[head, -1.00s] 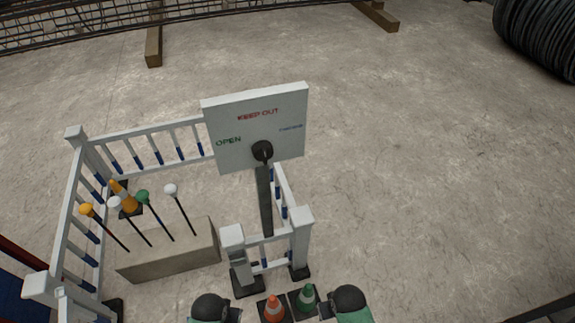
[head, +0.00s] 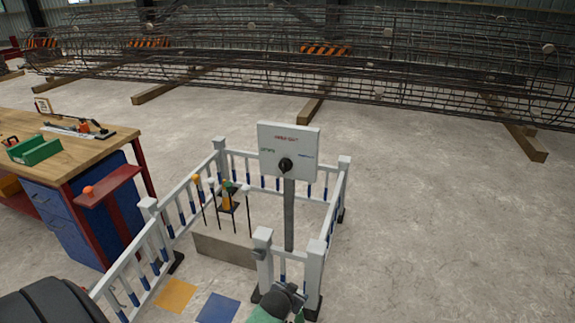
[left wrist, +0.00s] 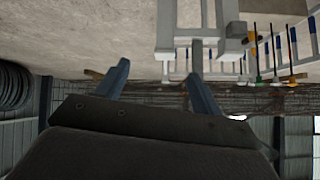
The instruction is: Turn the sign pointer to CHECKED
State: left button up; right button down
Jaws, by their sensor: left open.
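A white sign board (head: 304,140) stands on a grey post (head: 289,215) inside a low white fence. It has red lettering at the top, green at the left and blue at the right, too small to read now. What looks like my left gripper (head: 293,297) is low at the bottom of the head view, below the sign, near the front fence corner. In the left wrist view its fingers (left wrist: 162,88) are apart and empty. My right gripper is out of view.
The white fence (head: 317,262) also shows upside down in the left wrist view (left wrist: 200,35). Ball-topped rods stand in a block (head: 222,248) left of the post. A workbench (head: 75,155) stands at the left. A long rebar cage (head: 400,60) lies behind; floor is clear at the right.

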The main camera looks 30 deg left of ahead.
pick_arm(q)
jog(key=w+a+r+n+t+y+p, duration=0.1)
jog(key=w+a+r+t, duration=0.2)
jog(key=w+a+r, duration=0.45)
jog(key=w+a+r+t+y+p, duration=0.1)
jog(key=w+a+r+t+p, duration=0.3)
jog(key=r, duration=0.6)
jog(key=t+y, duration=0.1)
jog(key=y, duration=0.1)
send_near(284, 169)
jog(key=x, duration=0.3)
jog(key=shift+n, duration=0.4)
jog(key=p+x, duration=0.2)
jog(key=x, duration=0.4)
jog(key=shift+w+a, duration=0.1)
jog(key=shift+w+a+f, duration=0.1)
jog(key=shift+w, duration=0.3)
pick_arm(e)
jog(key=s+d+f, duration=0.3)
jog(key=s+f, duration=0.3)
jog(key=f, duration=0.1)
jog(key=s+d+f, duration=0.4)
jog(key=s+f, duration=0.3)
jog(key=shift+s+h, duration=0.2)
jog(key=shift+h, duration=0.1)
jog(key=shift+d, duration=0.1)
pick_arm(q)
jog(key=c, duration=1)
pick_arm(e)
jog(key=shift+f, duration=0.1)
